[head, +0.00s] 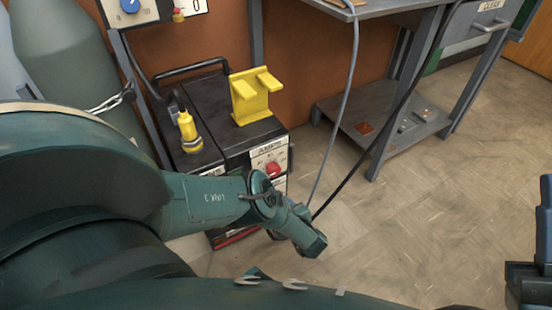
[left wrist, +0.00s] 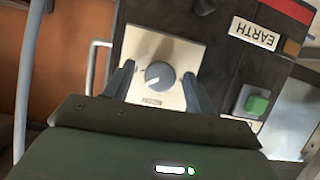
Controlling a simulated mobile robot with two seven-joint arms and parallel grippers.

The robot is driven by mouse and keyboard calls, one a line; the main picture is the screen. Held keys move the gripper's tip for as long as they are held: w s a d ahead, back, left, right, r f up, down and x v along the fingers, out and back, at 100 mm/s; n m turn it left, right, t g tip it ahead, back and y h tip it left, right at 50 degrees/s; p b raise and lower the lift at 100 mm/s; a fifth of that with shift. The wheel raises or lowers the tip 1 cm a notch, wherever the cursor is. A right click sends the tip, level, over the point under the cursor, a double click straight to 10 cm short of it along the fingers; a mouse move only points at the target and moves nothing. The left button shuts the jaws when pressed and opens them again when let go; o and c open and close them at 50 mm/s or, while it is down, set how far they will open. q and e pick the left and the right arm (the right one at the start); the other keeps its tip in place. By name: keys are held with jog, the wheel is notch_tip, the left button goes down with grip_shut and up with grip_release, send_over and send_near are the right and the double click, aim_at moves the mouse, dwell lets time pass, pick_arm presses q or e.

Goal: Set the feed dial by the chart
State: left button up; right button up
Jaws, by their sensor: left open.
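In the left wrist view a round grey dial (left wrist: 159,75) sits on a cream plate (left wrist: 160,48) on a dark panel. A light pointer line on it points toward the left of the picture. My left gripper (left wrist: 158,72) is open, its two fingers on either side of the dial; I cannot tell whether they touch it. In the head view my left arm reaches down before the black machine, and its fingers are hidden. A blue dial (head: 130,5) on a white panel is partly cut off at the top left. I see no readable chart.
The black machine (head: 205,95) carries a yellow bracket (head: 255,95), a yellow bottle-shaped item (head: 187,130) and a red knob (head: 273,169). A green button (left wrist: 257,104) and an EARTH label (left wrist: 255,33) are near the grey dial. Cables hang right of the arm.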

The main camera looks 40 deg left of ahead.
pick_arm(q)
jog(key=c, duration=1)
jog(key=shift+n, duration=0.3)
jog(key=shift+s+a+n+t+h+p, duration=0.15)
jog(key=shift+n+t+h+p, duration=0.4)
jog(key=shift+n+t, duration=1.15)
pick_arm(e)
jog(key=shift+w+a+f+m+t+h, duration=0.15)
jog(key=shift+f+m+h, duration=0.25)
jog(key=shift+m+h, duration=0.2)
jog(key=shift+w+d+f+m+t+h, duration=0.15)
jog(key=shift+f+m+h, duration=0.2)
jog(key=shift+m+h, duration=0.25)
pick_arm(q)
jog(key=shift+n, duration=0.4)
pick_arm(e)
jog(key=shift+a, duration=0.1)
